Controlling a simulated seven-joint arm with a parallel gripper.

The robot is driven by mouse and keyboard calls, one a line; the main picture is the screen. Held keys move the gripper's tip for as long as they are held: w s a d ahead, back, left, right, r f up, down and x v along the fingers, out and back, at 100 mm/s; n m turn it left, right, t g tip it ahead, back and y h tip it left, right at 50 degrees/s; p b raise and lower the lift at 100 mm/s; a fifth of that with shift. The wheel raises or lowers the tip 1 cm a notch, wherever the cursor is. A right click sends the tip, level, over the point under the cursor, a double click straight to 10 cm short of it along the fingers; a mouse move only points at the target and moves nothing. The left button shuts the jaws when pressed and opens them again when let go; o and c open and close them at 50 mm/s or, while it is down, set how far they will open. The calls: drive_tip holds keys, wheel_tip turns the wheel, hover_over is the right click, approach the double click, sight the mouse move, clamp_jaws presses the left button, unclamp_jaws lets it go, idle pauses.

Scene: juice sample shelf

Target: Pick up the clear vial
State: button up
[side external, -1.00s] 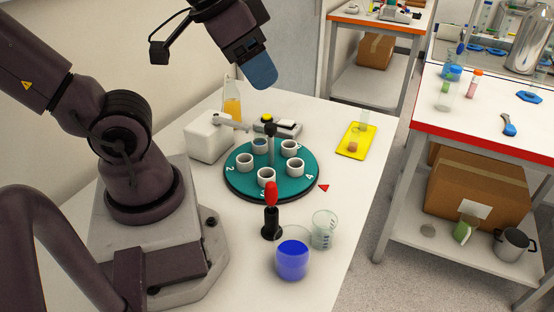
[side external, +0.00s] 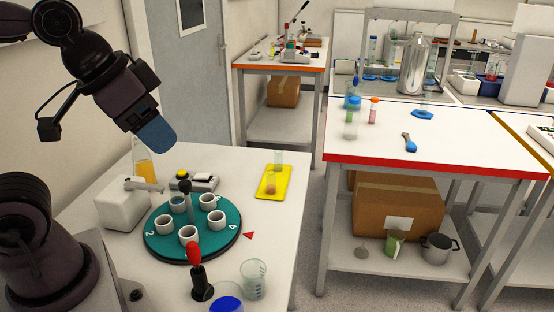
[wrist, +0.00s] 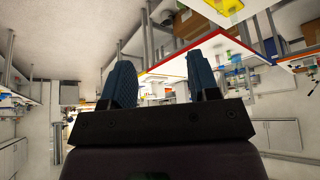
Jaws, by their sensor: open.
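A small clear vial (side external: 278,158) stands at the far end of the yellow tray (side external: 265,194), on the right of the white table. A second small vessel with orange-brown contents (side external: 271,184) is nearer on the same tray. My gripper (side external: 157,135) is high above the table's back left, well to the left of the tray and apart from everything. Its two blue fingers (wrist: 160,78) are spread with nothing between them in the wrist view. I cannot make out the clear vial in the wrist view.
A green turntable (side external: 165,246) with several white cups fills the table's middle. A red-topped black stand (side external: 198,270), a beaker (side external: 254,281) and a blue-filled vessel (side external: 228,304) stand in front. A white box (side external: 122,207) and an orange-filled flask (side external: 143,165) are at the left.

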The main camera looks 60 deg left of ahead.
wheel_tip(320, 180, down, 2)
drive_tip(key=w+g, duration=0.2)
drive_tip(key=n+y, duration=0.6)
drive_tip(key=n, duration=0.5)
approach(278, 152)
drive_tip(key=shift+h, duration=0.3)
drive_tip(key=shift+a+x, duration=0.1)
drive_tip(key=shift+x, duration=2.25)
drive_tip(key=shift+a+x, duration=0.15)
drive_tip(key=shift+x, duration=2.15)
drive_tip(key=shift+r, duration=0.15)
drive_tip(key=shift+c, duration=0.2)
drive_tip(key=c, duration=1)
